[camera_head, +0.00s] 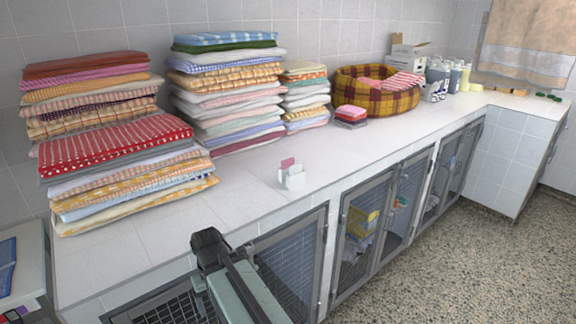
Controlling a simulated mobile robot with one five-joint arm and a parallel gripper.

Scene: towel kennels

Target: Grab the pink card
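A small pink card (287,163) stands upright in a white holder (294,181) near the front of the white tiled counter. Only the upper part of the card shows above the holder. My gripper (208,242) is a dark shape at the end of my arm, by the counter's front edge, below and left of the holder. It is apart from the card. Its fingers are not clear enough to tell whether they are open or shut.
Tall stacks of folded towels (228,95) stand at the left and back of the counter (345,165). A plaid pet bed (348,85), small folded pink cloths (351,113) and bottles (440,75) are further right. Kennel doors (360,235) line the counter's front. The counter around the holder is clear.

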